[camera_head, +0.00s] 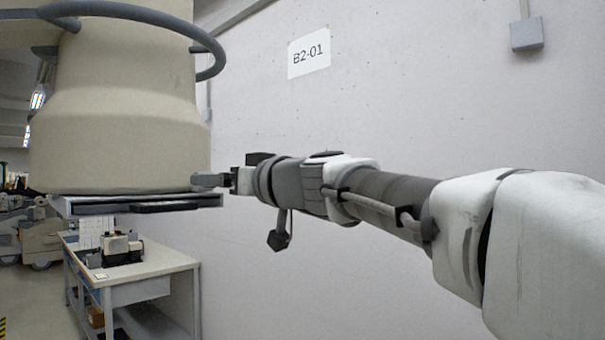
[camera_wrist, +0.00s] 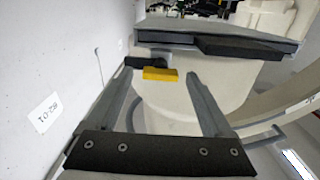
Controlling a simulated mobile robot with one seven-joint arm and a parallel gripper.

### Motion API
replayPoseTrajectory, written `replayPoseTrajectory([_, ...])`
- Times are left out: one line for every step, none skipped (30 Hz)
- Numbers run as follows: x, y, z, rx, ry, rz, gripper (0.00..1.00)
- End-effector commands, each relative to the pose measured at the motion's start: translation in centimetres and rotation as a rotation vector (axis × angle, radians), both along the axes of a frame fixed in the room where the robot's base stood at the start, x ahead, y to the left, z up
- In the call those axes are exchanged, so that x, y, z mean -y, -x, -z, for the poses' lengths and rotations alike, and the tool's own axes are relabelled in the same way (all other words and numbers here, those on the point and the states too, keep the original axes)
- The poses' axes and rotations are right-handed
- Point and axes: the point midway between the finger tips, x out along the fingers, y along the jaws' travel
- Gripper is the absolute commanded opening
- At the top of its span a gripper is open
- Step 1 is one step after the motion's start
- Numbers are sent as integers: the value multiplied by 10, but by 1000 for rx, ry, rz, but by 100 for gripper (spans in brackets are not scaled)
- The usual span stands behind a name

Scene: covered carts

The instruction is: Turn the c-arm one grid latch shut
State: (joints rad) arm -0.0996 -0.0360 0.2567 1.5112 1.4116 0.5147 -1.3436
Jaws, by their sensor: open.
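The latch (camera_wrist: 160,74) shows in the wrist view as a small black piece with a yellow end, beside the flat grid tray (camera_wrist: 165,37) of the c-arm. In the head view the tray (camera_head: 95,208) sits under the big beige c-arm housing (camera_head: 120,110), and I cannot make out the latch there. My gripper (camera_head: 212,180) is at the right edge of the housing, just above the tray. In the wrist view its two fingers (camera_wrist: 160,80) are spread, with the yellow end showing between their tips. The black piece lies close to the left fingertip; I cannot tell whether they touch.
A dark handle (camera_head: 165,206) runs along the tray's front edge. A workbench (camera_head: 150,265) with a small device (camera_head: 120,248) stands below at the left. A plain wall (camera_head: 370,90) with a B2-01 sign (camera_head: 309,53) is behind my arm. Room below my arm looks free.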

Motion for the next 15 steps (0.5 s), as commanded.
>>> replayPoseTrajectory([-2, -2, 0, -1, 0, -1, 85])
replayPoseTrajectory([-3, -3, 0, -1, 0, 0, 85])
replayPoseTrajectory([-4, -3, 0, -1, -1, 0, 85])
replayPoseTrajectory([-4, -3, 0, 0, 0, 0, 85])
replayPoseTrajectory([-4, -3, 0, 0, 0, 0, 85])
replayPoseTrajectory([-4, -3, 0, 0, 0, 0, 85])
replayPoseTrajectory([-4, -3, 0, 0, 0, 0, 85])
replayPoseTrajectory([-4, -3, 1, 0, 0, 1, 85])
replayPoseTrajectory([-4, -3, 1, 0, 0, 0, 85])
replayPoseTrajectory([-4, -3, 1, 0, 0, 0, 85])
replayPoseTrajectory([-4, -3, 1, 0, 0, 0, 85])
replayPoseTrajectory([-4, -3, 1, 0, 0, 0, 78])
replayPoseTrajectory([-4, -3, 1, 0, 0, 0, 72])
replayPoseTrajectory([-4, -3, 1, 0, 0, 0, 67])
replayPoseTrajectory([-4, -3, 0, 0, 0, 0, 60])
